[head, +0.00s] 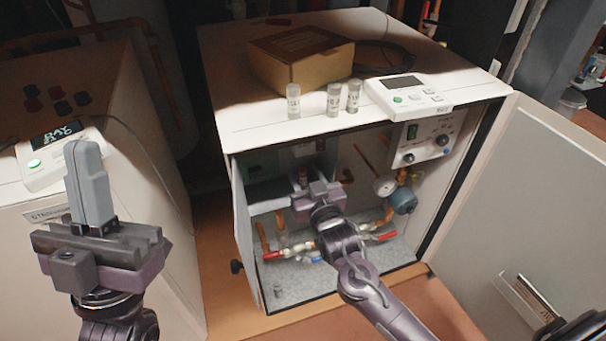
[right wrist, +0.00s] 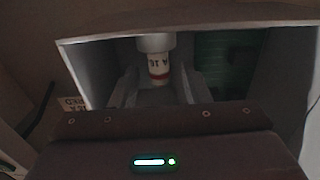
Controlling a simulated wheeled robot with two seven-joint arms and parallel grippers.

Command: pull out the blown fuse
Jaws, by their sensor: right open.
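In the right wrist view a white fuse (right wrist: 158,68) with dark lettering and a red band hangs below a pale round holder (right wrist: 155,42). My right gripper (right wrist: 158,88) is open, with one finger on each side of the fuse and gaps between. In the head view my right gripper (head: 309,184) reaches into the open cabinet, and a small part of the fuse (head: 303,177) shows between its fingers. My left gripper (head: 88,148) is raised at the left, its grey fingers together and pointing up, with nothing visible between them.
Three labelled cartridges (head: 334,99) stand on the cabinet top (head: 240,60), beside a cardboard box (head: 300,62) and a control panel (head: 402,92). Pipes and red-handled valves (head: 275,255) lie below my right gripper. The open door (head: 530,190) is at the right.

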